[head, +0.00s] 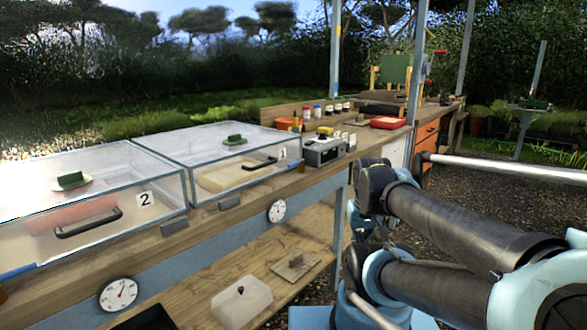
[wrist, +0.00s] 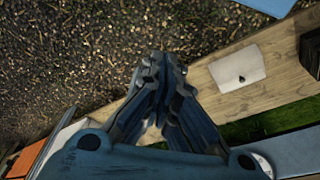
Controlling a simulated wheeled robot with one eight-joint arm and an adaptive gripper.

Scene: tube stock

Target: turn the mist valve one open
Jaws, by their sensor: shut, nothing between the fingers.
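I cannot make out for certain which part is mist valve one. Clear box 1 (head: 283,153) stands on the bench with its lid down, a dark handle on its front and a green block on its lid. A round dial (head: 277,211) is on the blue rail below it. My gripper (wrist: 160,62) is shut and empty in the wrist view, above the gravel beside the wooden lower shelf (wrist: 285,95). In the head view my arm is at the right, and the fingertips cannot be made out there. No valve shows by the fingers.
Clear box 2 (head: 186,190) stands left of box 1, with another dial (head: 118,293) below. A white block with a dark knob (head: 241,300) lies on the lower shelf, also in the wrist view (wrist: 237,68). A grey device (head: 323,150) and bottles crowd the bench. Gravel is open at right.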

